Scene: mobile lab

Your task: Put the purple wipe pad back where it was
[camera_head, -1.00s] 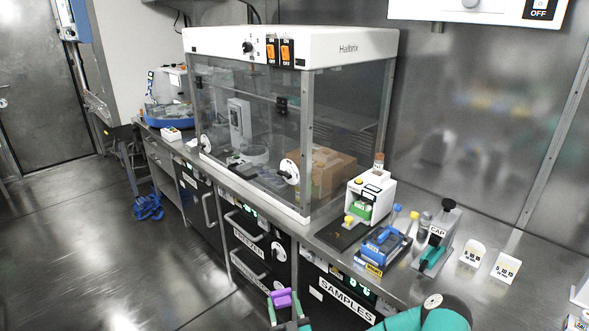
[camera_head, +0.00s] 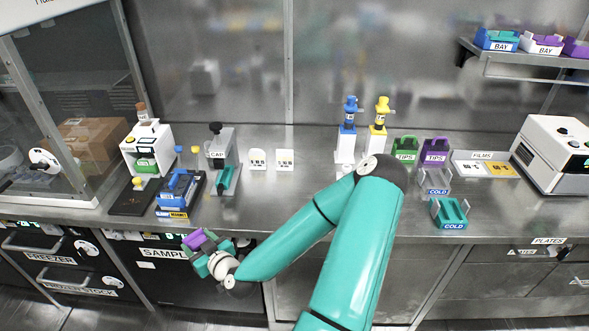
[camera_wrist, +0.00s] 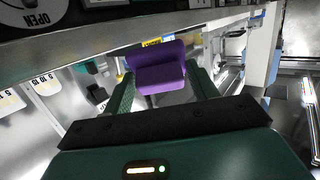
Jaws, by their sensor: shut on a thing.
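The purple wipe pad (camera_head: 200,240) is held in my gripper (camera_head: 207,252), in front of the counter's front edge and near the SAMPLES drawer. In the wrist view the purple pad (camera_wrist: 158,68) sits between the two green fingers of my gripper (camera_wrist: 160,88), which are shut on it. It looks like a block with a raised back part. The place it came from cannot be told from these frames.
The steel counter (camera_head: 310,205) carries a CAP stand (camera_head: 222,155), a blue rack (camera_head: 178,188), green tips (camera_head: 405,148) and purple tips (camera_head: 434,150) boxes, and COLD holders (camera_head: 449,213). Bays stand on a shelf (camera_head: 530,62) at upper right. The counter's middle front is clear.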

